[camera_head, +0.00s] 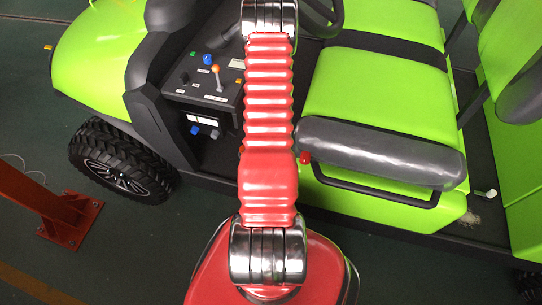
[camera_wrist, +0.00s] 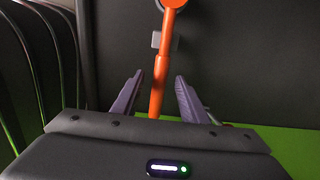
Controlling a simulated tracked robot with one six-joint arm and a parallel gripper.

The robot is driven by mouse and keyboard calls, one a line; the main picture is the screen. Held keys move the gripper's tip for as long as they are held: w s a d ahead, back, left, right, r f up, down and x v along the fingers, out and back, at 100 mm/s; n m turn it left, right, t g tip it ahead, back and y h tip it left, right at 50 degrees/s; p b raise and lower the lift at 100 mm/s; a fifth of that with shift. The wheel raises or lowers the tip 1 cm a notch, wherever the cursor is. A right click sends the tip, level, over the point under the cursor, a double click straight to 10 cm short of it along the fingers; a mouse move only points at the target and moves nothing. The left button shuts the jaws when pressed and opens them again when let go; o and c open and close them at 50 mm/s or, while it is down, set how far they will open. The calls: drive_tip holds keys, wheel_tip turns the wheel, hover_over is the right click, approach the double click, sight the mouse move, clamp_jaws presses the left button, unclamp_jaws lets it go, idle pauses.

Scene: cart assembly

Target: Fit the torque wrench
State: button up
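An orange tool with a round head (camera_wrist: 158,75), which looks like the torque wrench, stands upright in the wrist view in front of a dark panel. Its round head is cut off by the top edge of the picture. My gripper (camera_wrist: 158,76) is open. Its two purple-grey fingers stand on either side of the orange shaft, with a visible gap on each side. The shaft's lower end is hidden behind the gripper's body. In the head view my red arm crosses the middle of the picture, and neither the gripper nor the orange tool can be made out.
A small grey block (camera_wrist: 155,40) is on the panel behind the tool. Dark cables (camera_wrist: 45,50) run at left. A green surface (camera_wrist: 285,145) lies low at right. The head view shows the green cart (camera_head: 385,90), its control panel (camera_head: 205,85) and a red post foot (camera_head: 70,215).

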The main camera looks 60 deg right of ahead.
drive_tip(key=shift+r, duration=2.45)
